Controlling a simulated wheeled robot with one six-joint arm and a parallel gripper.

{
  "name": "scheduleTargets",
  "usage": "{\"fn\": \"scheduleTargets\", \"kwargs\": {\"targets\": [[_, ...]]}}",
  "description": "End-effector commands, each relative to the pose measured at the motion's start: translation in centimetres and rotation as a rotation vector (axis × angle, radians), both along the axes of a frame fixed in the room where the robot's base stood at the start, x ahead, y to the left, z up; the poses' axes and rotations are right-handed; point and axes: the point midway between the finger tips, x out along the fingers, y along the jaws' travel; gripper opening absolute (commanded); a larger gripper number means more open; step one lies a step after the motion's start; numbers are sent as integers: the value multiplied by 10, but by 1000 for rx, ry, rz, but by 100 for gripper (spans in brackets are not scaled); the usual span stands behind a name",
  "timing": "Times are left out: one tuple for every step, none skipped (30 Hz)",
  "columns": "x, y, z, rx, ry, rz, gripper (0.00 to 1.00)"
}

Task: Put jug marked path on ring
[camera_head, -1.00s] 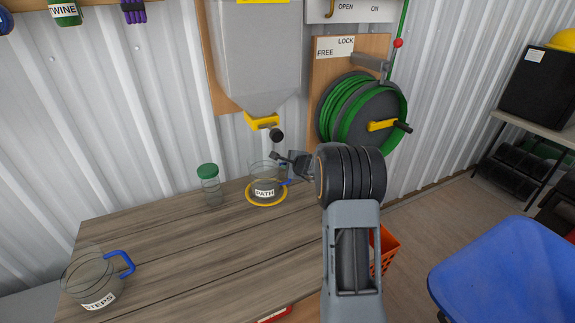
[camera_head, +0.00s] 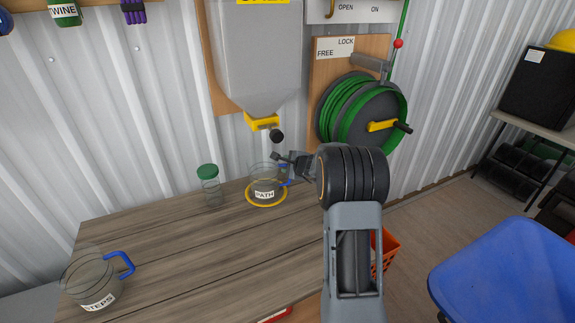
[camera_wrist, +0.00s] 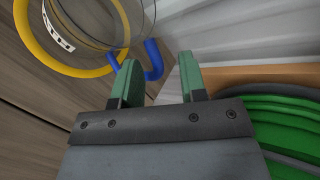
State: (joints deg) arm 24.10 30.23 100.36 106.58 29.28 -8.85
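The clear jug marked PATH (camera_head: 264,194) stands upright on the table within the yellow ring (camera_head: 266,206), beneath the hopper spout. Its blue handle points right. In the wrist view, the jug (camera_wrist: 57,33) and the ring (camera_wrist: 62,67) show at the upper left, and the blue handle (camera_wrist: 153,58) lies ahead of and between the fingers. My gripper (camera_head: 284,160) is just right of the jug. In the wrist view my gripper (camera_wrist: 160,75) has its green-padded fingers apart, with nothing clamped. I cannot tell whether a finger touches the handle.
A green-lidded jar (camera_head: 209,187) stands left of the ring. A jug marked STEPS (camera_head: 96,283) is at the table's front left. The grey hopper (camera_head: 258,60) hangs above the ring, and a green hose reel (camera_head: 350,110) is on the wall at right. The table's middle is clear.

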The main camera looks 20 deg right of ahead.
Motion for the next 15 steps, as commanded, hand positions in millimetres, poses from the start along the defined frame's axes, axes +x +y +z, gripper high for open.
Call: {"fn": "scheduleTargets", "kwargs": {"targets": [[-8,-2,4,-2,-2,-2,39],[-13,-3,7,-1,-2,-3,39],[-20,-4,10,-2,-3,-4,39],[-26,-5,14,-3,-4,-4,39],[-31,-5,16,-3,-3,-3,39],[-38,-6,20,-2,-3,-3,39],[-44,-7,23,-1,-3,-3,39],[-49,-8,25,-1,-3,-3,39],[-56,-9,29,-3,-3,-3,39],[-60,-9,32,-3,-3,-3,39],[-65,-10,34,-3,-3,-3,39],[-71,-11,37,-1,-3,-3,39],[-75,-11,39,-1,-3,-3,39],[-78,-11,41,-1,-2,-3,39],[-83,-12,44,-2,-2,-2,39]]}}
